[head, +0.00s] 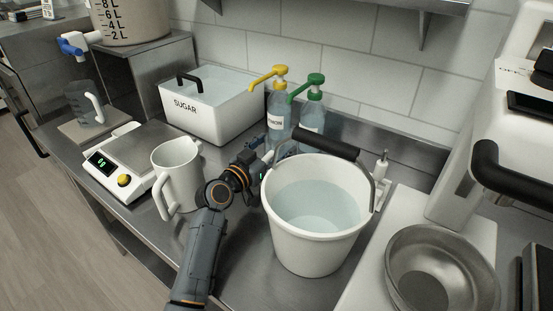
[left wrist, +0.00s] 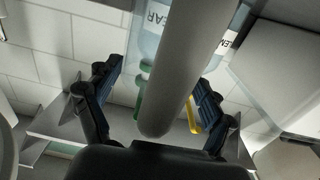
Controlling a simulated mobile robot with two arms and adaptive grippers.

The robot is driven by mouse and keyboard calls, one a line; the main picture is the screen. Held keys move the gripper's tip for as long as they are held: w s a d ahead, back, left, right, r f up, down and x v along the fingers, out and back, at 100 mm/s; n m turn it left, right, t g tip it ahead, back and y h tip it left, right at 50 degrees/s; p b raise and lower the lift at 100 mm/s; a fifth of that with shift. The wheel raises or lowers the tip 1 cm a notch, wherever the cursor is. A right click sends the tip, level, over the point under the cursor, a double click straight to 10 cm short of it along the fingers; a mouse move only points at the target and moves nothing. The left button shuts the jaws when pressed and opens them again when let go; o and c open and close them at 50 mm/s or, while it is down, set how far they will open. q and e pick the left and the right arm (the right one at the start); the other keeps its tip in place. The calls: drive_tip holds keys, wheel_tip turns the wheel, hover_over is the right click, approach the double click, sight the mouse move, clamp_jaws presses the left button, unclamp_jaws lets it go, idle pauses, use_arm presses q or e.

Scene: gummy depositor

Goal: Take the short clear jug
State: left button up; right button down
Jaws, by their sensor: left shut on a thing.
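My left gripper (head: 262,160) is between the white jug and the white bucket, its fingertips partly hidden in the head view. In the left wrist view its fingers (left wrist: 155,105) are on either side of a pale grey, round-ended handle (left wrist: 178,80), shut on it. This looks like the handle of the short clear jug; its see-through body is hard to make out in front of the bottles. Another clear jug (head: 80,103) with a white handle stands upright on a pad at the far left, apart from the gripper. My right gripper is not in view.
A white bucket (head: 312,245) of liquid stands close to the gripper's right. A white jug (head: 176,168) and a scale (head: 125,180) are on its left. Pump bottles (head: 279,108) and a sugar bin (head: 205,122) stand behind. A steel bowl (head: 440,240) is at right.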

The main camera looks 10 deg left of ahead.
use_arm(q)
drive_tip(key=shift+r, duration=0.45)
drive_tip(key=s+r, duration=0.1)
drive_tip(key=r, duration=0.1)
drive_tip(key=s+a+r, duration=0.1)
drive_tip(key=r, duration=0.2)
drive_tip(key=s+r, duration=0.2)
drive_tip(key=shift+a+r, duration=0.2)
drive_tip(key=shift+a, duration=0.15)
drive_tip(key=s+a+r+b, duration=0.1)
drive_tip(key=s+a+r, duration=0.2)
drive_tip(key=s, duration=0.6)
drive_tip(key=shift+a+r, duration=0.35)
drive_tip(key=shift+r, duration=0.5)
